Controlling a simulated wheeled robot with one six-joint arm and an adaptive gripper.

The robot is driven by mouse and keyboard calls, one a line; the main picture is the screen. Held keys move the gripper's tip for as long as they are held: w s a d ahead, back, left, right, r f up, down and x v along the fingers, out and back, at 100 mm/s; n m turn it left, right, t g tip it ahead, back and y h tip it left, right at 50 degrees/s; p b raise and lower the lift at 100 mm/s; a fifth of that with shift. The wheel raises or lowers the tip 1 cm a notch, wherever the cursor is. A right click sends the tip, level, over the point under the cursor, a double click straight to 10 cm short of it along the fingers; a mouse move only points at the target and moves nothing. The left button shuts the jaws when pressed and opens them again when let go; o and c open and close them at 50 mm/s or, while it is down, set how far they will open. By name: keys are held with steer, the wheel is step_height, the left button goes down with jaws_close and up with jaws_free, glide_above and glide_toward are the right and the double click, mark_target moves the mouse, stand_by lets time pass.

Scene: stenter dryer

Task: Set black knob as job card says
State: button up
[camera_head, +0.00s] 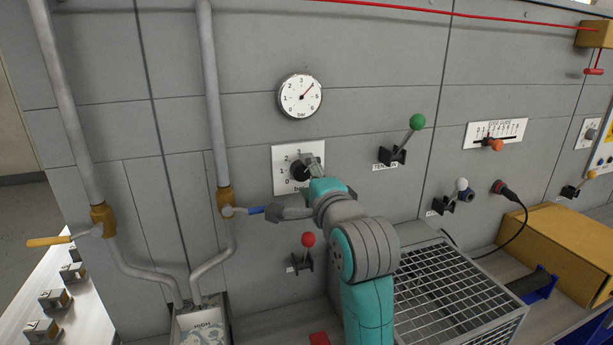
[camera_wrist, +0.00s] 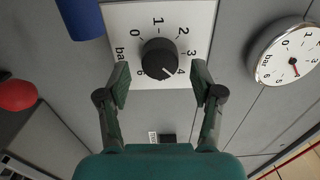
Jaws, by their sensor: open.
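The black knob (camera_wrist: 158,55) sits on a white dial plate (camera_wrist: 118,18) marked in bar. In the wrist view its white line points to the lower right, close to the 4. The knob also shows in the head view (camera_head: 299,170), partly behind my gripper (camera_head: 314,169). In the wrist view my gripper (camera_wrist: 160,80) is open, with one finger on each side of the knob's lower part and visible gaps to it. I cannot make out a job card for certain.
A round bar gauge (camera_head: 300,96) above the plate has its red needle near 4. A blue-handled valve (camera_head: 255,210) is close left below. A red-ball lever (camera_head: 308,241) is below, a green-ball lever (camera_head: 416,122) to the right. A wire basket (camera_head: 455,290) stands lower right.

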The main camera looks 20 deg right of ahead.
steer(key=s, duration=0.6)
steer(key=shift+s, duration=0.15)
